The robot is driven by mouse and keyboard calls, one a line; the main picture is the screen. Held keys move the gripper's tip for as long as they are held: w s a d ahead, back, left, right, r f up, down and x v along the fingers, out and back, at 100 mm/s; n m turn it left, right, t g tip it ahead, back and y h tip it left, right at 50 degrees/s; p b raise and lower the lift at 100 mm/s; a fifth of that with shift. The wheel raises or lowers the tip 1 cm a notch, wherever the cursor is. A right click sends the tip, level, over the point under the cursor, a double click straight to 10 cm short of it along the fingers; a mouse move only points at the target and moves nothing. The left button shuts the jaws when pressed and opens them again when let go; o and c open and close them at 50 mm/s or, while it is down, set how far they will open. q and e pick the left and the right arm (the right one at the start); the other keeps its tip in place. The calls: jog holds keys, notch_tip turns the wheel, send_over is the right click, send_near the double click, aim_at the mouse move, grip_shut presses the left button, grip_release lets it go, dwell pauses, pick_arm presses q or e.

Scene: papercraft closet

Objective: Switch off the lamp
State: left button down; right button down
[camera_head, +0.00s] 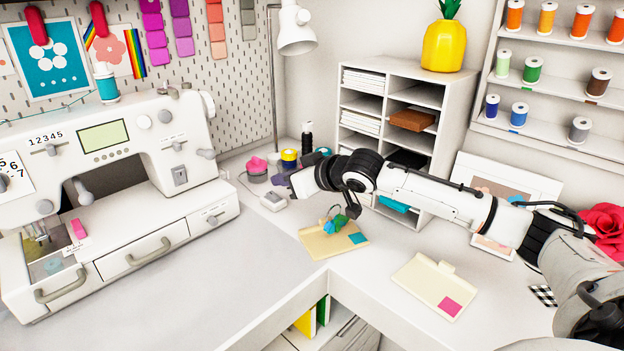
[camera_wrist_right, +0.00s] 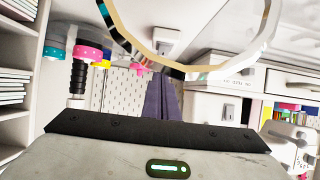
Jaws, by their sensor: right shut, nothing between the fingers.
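The lamp (camera_head: 296,30) has a white shade on a thin pole at the top of the head view, in front of the pegboard. A small white box (camera_head: 273,200), which looks like a switch, lies on the table below it. What seems to be the same box shows in the right wrist view (camera_wrist_right: 167,40). My right gripper (camera_head: 294,184) is shut and empty, its dark fingers just right of and above the box in the picture. The fingers (camera_wrist_right: 160,97) point toward the box in the wrist view; I cannot tell whether they touch it. My left gripper is out of view.
A sewing machine (camera_head: 110,140) stands at the left. Pink and yellow round containers (camera_head: 289,158) and a dark spool sit behind the gripper. A shelf unit (camera_head: 440,100) stands behind my right arm. Tan cards (camera_head: 435,284) lie on the table. A shiny curved band (camera_wrist_right: 115,35) crosses the wrist view.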

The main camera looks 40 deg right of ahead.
jog(key=shift+s+d+r+b, duration=0.15)
jog(key=shift+s+r+b, duration=0.2)
jog(key=shift+s+b, duration=1.05)
jog(key=shift+s+d+r+b, duration=0.25)
jog(key=shift+s+b, duration=0.45)
jog(key=shift+s, duration=1.3)
jog(key=shift+s+d+r+b, duration=0.1)
jog(key=shift+s+r+b, duration=0.3)
jog(key=shift+s+b, duration=1)
jog(key=shift+s+p, duration=0.35)
